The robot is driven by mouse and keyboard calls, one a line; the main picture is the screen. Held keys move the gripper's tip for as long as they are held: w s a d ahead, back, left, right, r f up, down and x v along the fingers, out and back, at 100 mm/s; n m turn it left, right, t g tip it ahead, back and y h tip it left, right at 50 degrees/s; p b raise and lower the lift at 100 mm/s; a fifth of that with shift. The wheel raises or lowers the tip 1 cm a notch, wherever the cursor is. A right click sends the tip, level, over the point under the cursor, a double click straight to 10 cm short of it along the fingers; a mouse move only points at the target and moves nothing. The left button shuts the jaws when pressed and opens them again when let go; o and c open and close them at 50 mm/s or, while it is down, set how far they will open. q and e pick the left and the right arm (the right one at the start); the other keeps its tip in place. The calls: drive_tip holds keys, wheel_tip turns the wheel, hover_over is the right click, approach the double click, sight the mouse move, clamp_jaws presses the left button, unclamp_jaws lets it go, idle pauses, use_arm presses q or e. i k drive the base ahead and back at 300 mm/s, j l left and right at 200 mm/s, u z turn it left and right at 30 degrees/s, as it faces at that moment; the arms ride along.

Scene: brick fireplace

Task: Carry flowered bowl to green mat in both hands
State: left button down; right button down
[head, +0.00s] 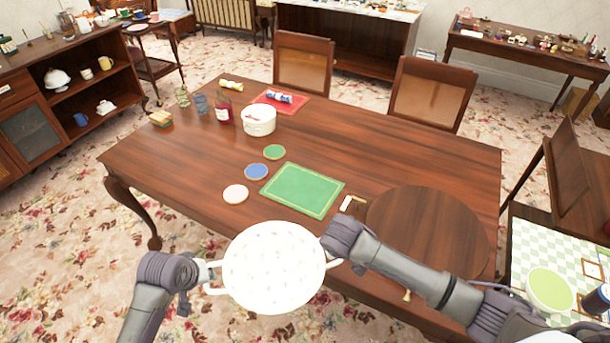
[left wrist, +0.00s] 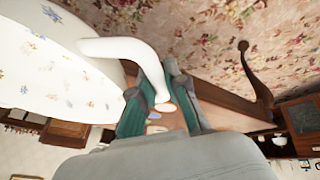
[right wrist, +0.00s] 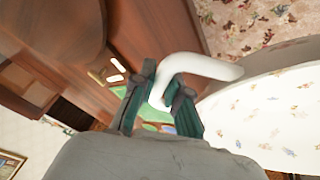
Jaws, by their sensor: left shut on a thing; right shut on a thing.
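The flowered bowl (head: 274,267) is white with small floral marks and hangs between my two grippers at the near edge of the table. My left gripper (head: 207,272) is shut on its left handle; the handle (left wrist: 140,58) shows between the fingers in the left wrist view. My right gripper (head: 333,258) is shut on the right handle, and that handle (right wrist: 195,68) shows in the right wrist view. The green mat (head: 303,190) lies flat and bare on the table, beyond the bowl and a little to its right.
Three coasters, green (head: 274,152), blue (head: 257,172) and pale pink (head: 236,194), lie left of the mat. A white round container (head: 258,121), a red mat (head: 280,102) and jars stand farther back. A round wooden board (head: 428,233) lies right. The table's (head: 400,150) far right is clear.

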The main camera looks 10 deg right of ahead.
sight(302, 188)
drive_tip(key=i+l, duration=0.4)
drive_tip(key=i, duration=0.2)
drive_tip(key=i+l, duration=0.4)
drive_tip(key=i, duration=0.2)
